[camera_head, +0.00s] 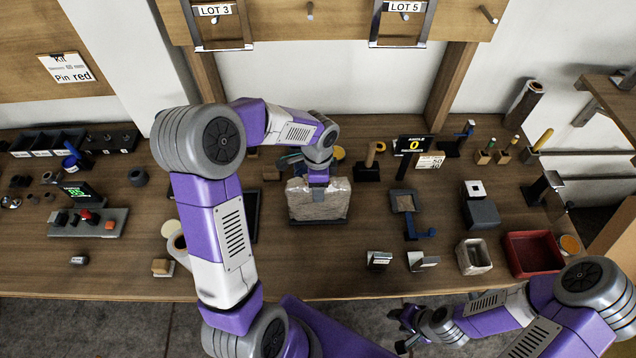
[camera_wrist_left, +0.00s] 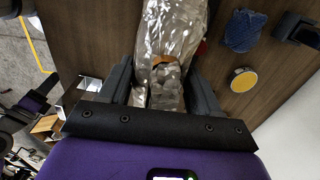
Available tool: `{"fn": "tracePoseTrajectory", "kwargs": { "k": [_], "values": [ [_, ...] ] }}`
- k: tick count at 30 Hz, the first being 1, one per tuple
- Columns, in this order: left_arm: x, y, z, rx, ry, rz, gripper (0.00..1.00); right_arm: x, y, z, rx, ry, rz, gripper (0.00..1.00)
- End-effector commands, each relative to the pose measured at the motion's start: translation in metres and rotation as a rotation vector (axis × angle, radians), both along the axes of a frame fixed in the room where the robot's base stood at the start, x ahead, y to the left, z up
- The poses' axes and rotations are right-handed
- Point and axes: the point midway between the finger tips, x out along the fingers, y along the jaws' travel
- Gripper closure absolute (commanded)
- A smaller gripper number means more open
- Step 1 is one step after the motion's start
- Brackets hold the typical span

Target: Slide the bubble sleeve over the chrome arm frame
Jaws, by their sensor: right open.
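A shiny, clear, crinkled bubble sleeve (camera_head: 318,203) sits on a dark tray (camera_head: 305,221) in the middle of the bench. My left gripper (camera_head: 318,172) is at its upper edge, at the end of the purple arm. In the left wrist view the sleeve (camera_wrist_left: 172,35) runs between the two dark fingers of my left gripper (camera_wrist_left: 162,90); whether they press on it is unclear. Two chrome frames hang on the wall board, under LOT 3 (camera_head: 222,47) and LOT 5 (camera_head: 400,43); I cannot tell which is the task's. My right gripper (camera_head: 405,328) is open and empty beyond the bench's front edge.
A red bin (camera_head: 532,254) and a pale bin (camera_head: 473,257) stand at the right. Small metal holders (camera_head: 423,262) sit near the front edge. A button panel (camera_head: 88,222) lies at the left. A dark angle display (camera_head: 413,144) stands behind.

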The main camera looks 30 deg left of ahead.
Motion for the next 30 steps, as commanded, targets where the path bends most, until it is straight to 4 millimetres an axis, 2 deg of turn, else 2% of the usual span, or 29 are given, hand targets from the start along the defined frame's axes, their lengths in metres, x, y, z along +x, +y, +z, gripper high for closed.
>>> {"fn": "tracePoseTrajectory", "kwargs": {
  "k": [1,4,5,14,17,24,30],
  "values": [
    [0.000,0.000,0.000,0.000,0.000,0.000,0.29,0.000,0.000,0.000,0.000,0.000,0.000,0.57],
    [0.000,0.000,0.000,0.000,0.000,0.000,0.13,0.000,0.000,0.000,0.000,0.000,0.000,0.57],
    [0.000,0.000,0.000,0.000,0.000,0.000,0.11,0.000,0.000,0.000,0.000,0.000,0.000,0.57],
    [0.000,0.000,0.003,0.001,-0.001,0.000,0.11,0.000,0.000,0.001,0.000,0.000,0.000,0.57],
    [0.001,0.000,0.014,0.001,-0.004,0.001,0.11,0.000,0.000,0.003,0.000,0.000,0.000,0.57],
    [0.001,0.000,0.055,0.000,-0.005,0.001,0.11,0.000,0.000,0.011,0.000,0.000,0.000,0.57],
    [0.000,0.000,0.074,0.000,-0.002,-0.001,0.11,0.000,0.000,0.013,0.000,0.000,0.000,0.57]
  ]
}}
